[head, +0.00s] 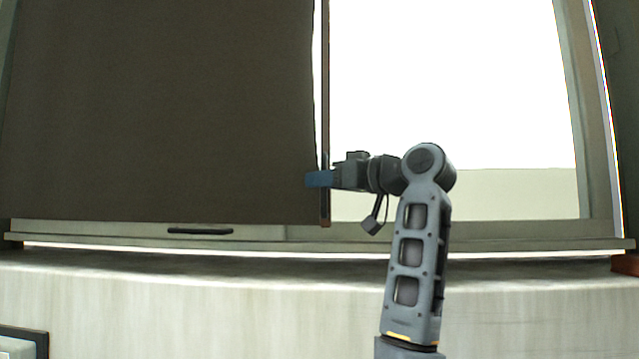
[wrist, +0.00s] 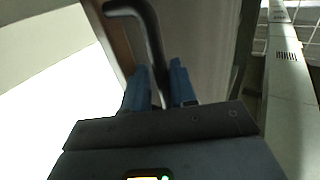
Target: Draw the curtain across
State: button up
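A dark brown curtain (head: 165,110) hangs over the left part of the window. Its right edge has a narrow brown upright bar (head: 325,75), which also shows in the wrist view (wrist: 112,42). A dark bent handle (wrist: 150,40) stands out by this bar in the wrist view. My gripper (head: 318,179), with blue fingers, is at the curtain's right edge, low down. In the wrist view the fingers (wrist: 161,88) lie on both sides of the handle and look shut on it. The handle's lower end is hidden between the fingers.
The bright window pane (head: 450,90) is uncovered to the right of the curtain, up to the right frame (head: 577,100). A pale sill (head: 480,243) runs below, with a small dark handle (head: 200,231) on the lower frame. A pale wall (head: 200,300) lies under it.

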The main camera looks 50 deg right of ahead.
jog(key=s+b, duration=0.1)
jog(key=s, duration=0.5)
jog(key=shift+s+d, duration=0.15)
jog(key=shift+s, duration=0.25)
